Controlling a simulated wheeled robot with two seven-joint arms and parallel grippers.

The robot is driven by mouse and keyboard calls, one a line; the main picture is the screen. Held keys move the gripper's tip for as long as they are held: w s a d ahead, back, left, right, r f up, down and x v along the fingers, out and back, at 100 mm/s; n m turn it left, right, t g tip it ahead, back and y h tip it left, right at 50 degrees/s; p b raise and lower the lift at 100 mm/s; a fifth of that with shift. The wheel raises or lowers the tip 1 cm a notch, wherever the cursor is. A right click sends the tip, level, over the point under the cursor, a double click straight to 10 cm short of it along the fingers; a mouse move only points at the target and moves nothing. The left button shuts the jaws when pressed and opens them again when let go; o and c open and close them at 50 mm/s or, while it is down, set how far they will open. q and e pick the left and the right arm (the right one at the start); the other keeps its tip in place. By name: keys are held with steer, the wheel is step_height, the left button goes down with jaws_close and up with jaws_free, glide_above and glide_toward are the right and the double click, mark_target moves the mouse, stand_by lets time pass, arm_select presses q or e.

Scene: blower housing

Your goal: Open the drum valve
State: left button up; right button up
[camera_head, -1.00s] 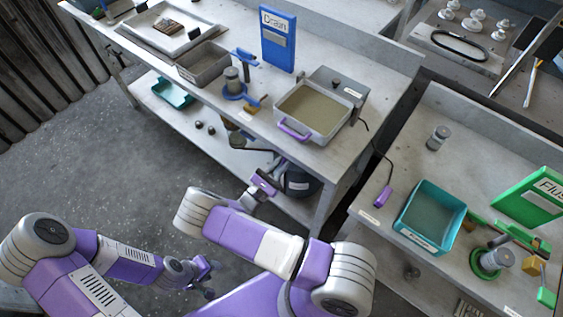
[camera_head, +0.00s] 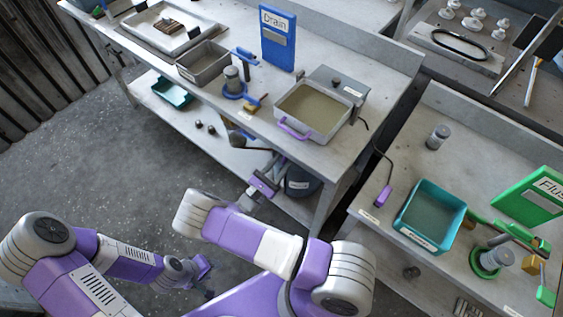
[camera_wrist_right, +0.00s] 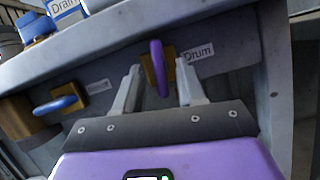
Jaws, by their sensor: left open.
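The drum valve has a purple handle (camera_wrist_right: 158,70) on a brass body beside a "Drum" label (camera_wrist_right: 199,54), on the bench's side below its top. In the right wrist view the handle stands upright. My right gripper (camera_wrist_right: 159,80) is open, with one finger on each side of the handle and visible gaps to it. In the head view my right gripper (camera_head: 264,185) is beneath the front of the drain bench. My left gripper (camera_head: 204,268) is open and empty over the floor, at the lower middle. The valve's body is partly hidden behind the handle.
A second valve with a blue handle (camera_wrist_right: 55,105) sits to the left in the right wrist view. A dark drum (camera_head: 301,182) stands under the bench (camera_head: 225,115), near its leg. The flush bench with a teal tray (camera_head: 430,216) is at right. The floor at left is clear.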

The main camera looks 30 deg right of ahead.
steer(key=v, duration=0.6)
steer(key=shift+a, duration=0.25)
steer(key=shift+s+f, duration=0.1)
steer(key=shift+f, duration=0.05)
